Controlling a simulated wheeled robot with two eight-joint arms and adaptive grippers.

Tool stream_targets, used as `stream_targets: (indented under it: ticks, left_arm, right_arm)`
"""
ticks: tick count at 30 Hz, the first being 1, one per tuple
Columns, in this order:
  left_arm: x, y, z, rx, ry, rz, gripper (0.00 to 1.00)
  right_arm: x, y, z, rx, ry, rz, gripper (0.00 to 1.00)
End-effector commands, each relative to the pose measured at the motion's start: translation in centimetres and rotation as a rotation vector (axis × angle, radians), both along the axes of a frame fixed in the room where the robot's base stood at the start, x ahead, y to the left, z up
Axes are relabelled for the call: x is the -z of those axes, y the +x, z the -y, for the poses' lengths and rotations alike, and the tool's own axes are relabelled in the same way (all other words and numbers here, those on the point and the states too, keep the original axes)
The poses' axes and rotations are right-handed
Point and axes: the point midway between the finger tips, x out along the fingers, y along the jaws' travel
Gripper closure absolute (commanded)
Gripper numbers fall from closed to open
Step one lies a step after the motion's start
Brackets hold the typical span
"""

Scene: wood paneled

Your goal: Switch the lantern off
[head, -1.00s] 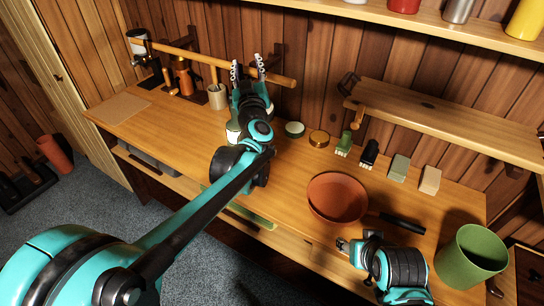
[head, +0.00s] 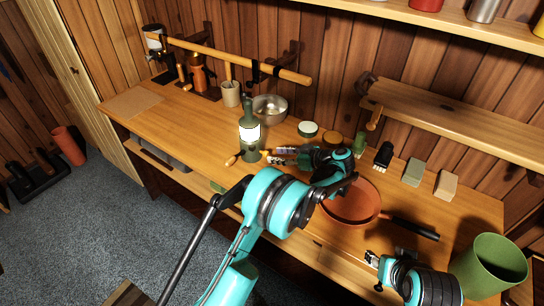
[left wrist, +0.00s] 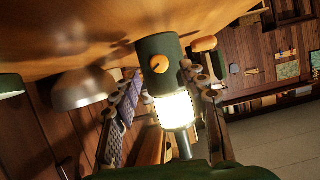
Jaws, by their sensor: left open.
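The lantern (head: 250,137) stands upright on the workbench with a dark green base and top. Its glass glows bright white. In the left wrist view the lantern (left wrist: 175,108) appears upside down, its lit glass between my fingers. An orange knob (left wrist: 159,64) on its base faces the camera. My left gripper (head: 276,156) is open, just right of the lantern's lower part, with its fingers pointing at it. In the left wrist view its fingers (left wrist: 166,92) show on either side of the lantern; contact cannot be told. My right gripper (head: 374,271) is at the bench's front right; its jaw state is unclear.
A metal bowl (head: 270,108) stands behind the lantern. A small wooden handle (head: 232,160) lies close to its left. A terracotta bowl (head: 350,207) is partly under my left arm. A green bin (head: 488,265) stands at the right. The bench's left part is mostly clear.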

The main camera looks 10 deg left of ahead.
Motion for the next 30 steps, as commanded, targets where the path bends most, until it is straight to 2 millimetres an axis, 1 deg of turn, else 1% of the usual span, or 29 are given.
stream_targets:
  ticks: [1,6,10,17,18,20,21,22,23,30]
  left_arm:
    - [0.5,0.2,-0.9,-0.003,0.0,0.001,0.57]
    - [1.2,0.9,-2.7,0.0,0.001,0.001,0.57]
    - [1.4,1.1,-3.3,0.001,0.001,0.002,0.57]
    - [1.4,1.1,-3.4,0.002,0.001,0.002,0.57]
    - [1.4,1.1,-3.4,0.002,0.001,0.002,0.62]
    - [1.4,1.1,-3.4,0.002,0.001,0.002,0.78]
    - [1.4,1.1,-3.4,0.002,0.001,0.002,0.88]
    - [1.4,1.1,-3.4,0.002,0.001,0.002,0.96]
    - [1.4,1.1,-3.4,0.002,0.001,0.002,1.0]
    - [1.4,1.1,-3.4,0.001,-0.001,0.008,1.0]
  right_arm:
    - [0.4,0.0,0.0,0.0,0.0,0.0,0.52]
    - [0.9,0.0,0.0,0.0,0.0,0.0,0.52]
    - [1.0,0.0,0.0,0.0,0.0,0.0,0.52]
    - [1.0,0.0,0.0,0.0,0.0,0.0,0.52]
    - [1.0,0.0,0.0,0.0,0.0,0.0,0.52]
    - [1.0,0.0,0.0,0.0,0.0,0.0,0.52]
    - [1.0,0.0,0.0,0.0,0.0,0.0,0.52]
    - [1.0,0.0,0.0,0.0,0.0,0.0,0.52]
    - [1.0,0.0,0.0,0.0,0.0,0.0,0.52]
    - [1.0,0.0,0.0,0.0,0.0,0.0,0.52]
